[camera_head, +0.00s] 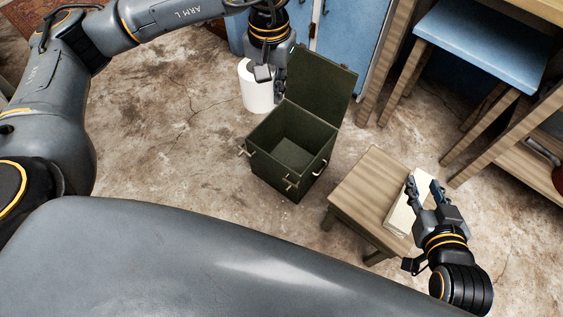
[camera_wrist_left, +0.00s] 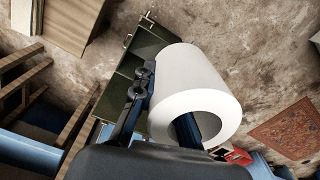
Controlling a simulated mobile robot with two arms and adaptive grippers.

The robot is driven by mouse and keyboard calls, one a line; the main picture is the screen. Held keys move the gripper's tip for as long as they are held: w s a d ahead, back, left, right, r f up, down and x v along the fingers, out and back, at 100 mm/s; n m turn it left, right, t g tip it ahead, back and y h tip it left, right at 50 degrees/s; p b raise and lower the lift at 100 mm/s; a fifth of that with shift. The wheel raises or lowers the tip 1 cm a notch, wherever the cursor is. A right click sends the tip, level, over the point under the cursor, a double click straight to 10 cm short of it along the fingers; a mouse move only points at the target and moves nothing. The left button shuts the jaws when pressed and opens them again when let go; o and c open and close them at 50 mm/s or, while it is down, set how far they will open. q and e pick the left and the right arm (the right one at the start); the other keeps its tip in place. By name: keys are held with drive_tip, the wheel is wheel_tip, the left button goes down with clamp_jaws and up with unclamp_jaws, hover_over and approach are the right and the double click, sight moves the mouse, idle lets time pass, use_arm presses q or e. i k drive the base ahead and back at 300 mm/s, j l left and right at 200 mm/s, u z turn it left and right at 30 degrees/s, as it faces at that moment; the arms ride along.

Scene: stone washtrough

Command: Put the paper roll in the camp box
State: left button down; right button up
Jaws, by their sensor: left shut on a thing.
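The white paper roll (camera_head: 255,92) hangs in my left gripper (camera_head: 270,77), at the back left of the camp box. In the left wrist view the roll (camera_wrist_left: 192,80) is gripped by its wall, one finger in its hollow core and the other outside. The dark green camp box (camera_head: 262,150) stands on the floor with its lid up at the back, and its inside looks empty. The box also shows behind the roll in the left wrist view (camera_wrist_left: 130,63), partly hidden. My right gripper (camera_head: 425,187) is open above the small wooden stool's right side.
The wooden stool (camera_head: 362,190) stands right of the box, with a pale flat object (camera_head: 402,212) on it. Blue cabinet doors (camera_head: 343,40) are behind the box lid. A blue-topped stool (camera_head: 478,45) and wooden shelving stand at the right. The floor left of the box is clear.

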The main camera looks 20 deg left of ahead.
sight(297, 160)
drive_tip(key=j+z, duration=0.5)
drive_tip(key=j, duration=1.3)
